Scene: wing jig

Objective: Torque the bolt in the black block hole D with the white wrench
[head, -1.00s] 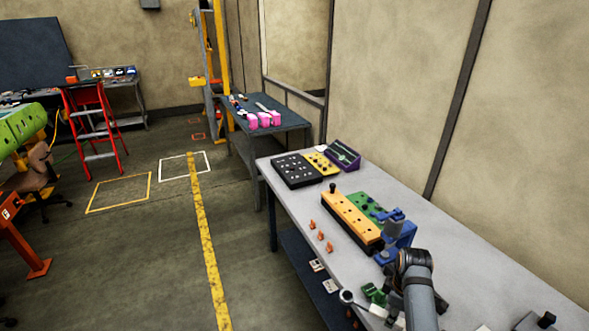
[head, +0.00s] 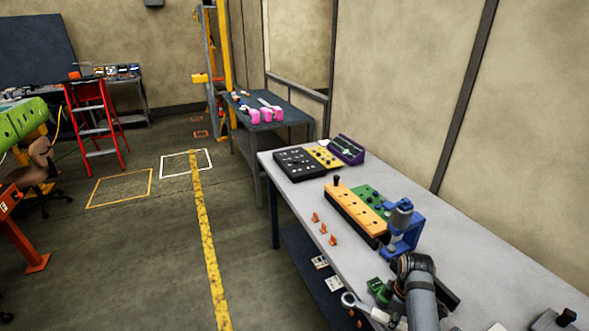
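The black block (head: 296,168) sits at the far end of the light grey workbench. It has rows of holes or fittings on top, too small to read letters or make out a bolt in hole D. A pale wrench with a ring end (head: 350,299) shows at the bench's near left edge; its other end runs towards my arm and I cannot tell what it rests on. One arm of mine, apparently the right, rises from the bottom edge beside it. Its bent joint shows, but its gripper fingers are hidden. My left gripper is out of the picture.
On the bench (head: 480,287) are a yellow block (head: 325,157), a purple holder (head: 346,150), an orange block (head: 356,210), a green block (head: 370,198), a blue fixture (head: 404,240) and several small orange pieces (head: 323,229). The floor left of the bench is open.

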